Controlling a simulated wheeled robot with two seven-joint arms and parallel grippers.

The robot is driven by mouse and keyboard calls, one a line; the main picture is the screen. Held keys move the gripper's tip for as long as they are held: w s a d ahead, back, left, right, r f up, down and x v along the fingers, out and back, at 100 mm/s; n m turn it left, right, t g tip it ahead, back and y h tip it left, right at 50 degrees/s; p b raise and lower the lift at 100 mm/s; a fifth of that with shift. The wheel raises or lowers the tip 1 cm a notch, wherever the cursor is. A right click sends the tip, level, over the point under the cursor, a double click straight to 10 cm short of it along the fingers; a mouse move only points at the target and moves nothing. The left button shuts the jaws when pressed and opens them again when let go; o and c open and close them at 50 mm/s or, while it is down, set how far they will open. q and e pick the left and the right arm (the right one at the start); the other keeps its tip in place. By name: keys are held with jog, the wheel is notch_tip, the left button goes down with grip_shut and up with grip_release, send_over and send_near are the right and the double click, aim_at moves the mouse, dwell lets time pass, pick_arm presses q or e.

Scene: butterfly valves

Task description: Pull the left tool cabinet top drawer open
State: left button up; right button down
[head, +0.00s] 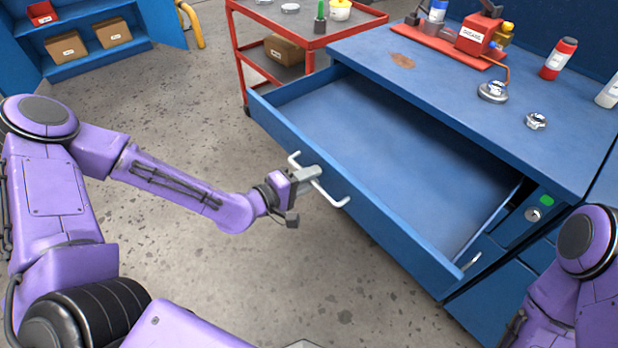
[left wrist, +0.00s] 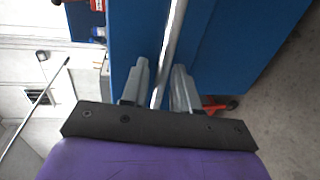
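The top drawer (head: 400,150) of the blue tool cabinet (head: 420,62) is pulled far out, and its inside is empty. A pale bar handle (head: 335,200) runs along its front. My left gripper (head: 308,178) is at this handle, near its middle. In the left wrist view, the handle bar (left wrist: 171,45) passes between the two grey fingers (left wrist: 160,85), with small gaps visible beside it, so the gripper looks open around the bar. My right arm shows at the lower right of the head view, but its gripper is out of the picture.
A red cart (head: 310,42) stands behind the drawer's far end. A blue shelf (head: 95,58) with boxes is at the back left. Grey floor before the drawer is clear.

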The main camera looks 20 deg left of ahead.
pick_arm(q)
jog(key=p+v, duration=0.5)
jog(key=v, duration=0.5)
jog(key=shift+s, duration=0.25)
jog(key=shift+a+r, duration=0.1)
jog(key=shift+a, duration=0.05)
jog(key=s+a+f+g+y, duration=0.3)
jog(key=a+f+g+y, duration=0.2)
jog(key=a+f+y, duration=0.4)
jog(key=s+d+f+m+g+y, duration=0.1)
jog(key=s+f+m+g, duration=0.1)
jog(key=s+f, duration=0.2)
jog(key=s+d+f+m+g+y, duration=0.1)
jog(key=s+f+m+g, duration=0.2)
jog(key=s, duration=0.8)
notch_tip(320, 180, down, 3)
jog(key=shift+s+r+g, duration=0.25)
jog(key=shift+g, duration=0.05)
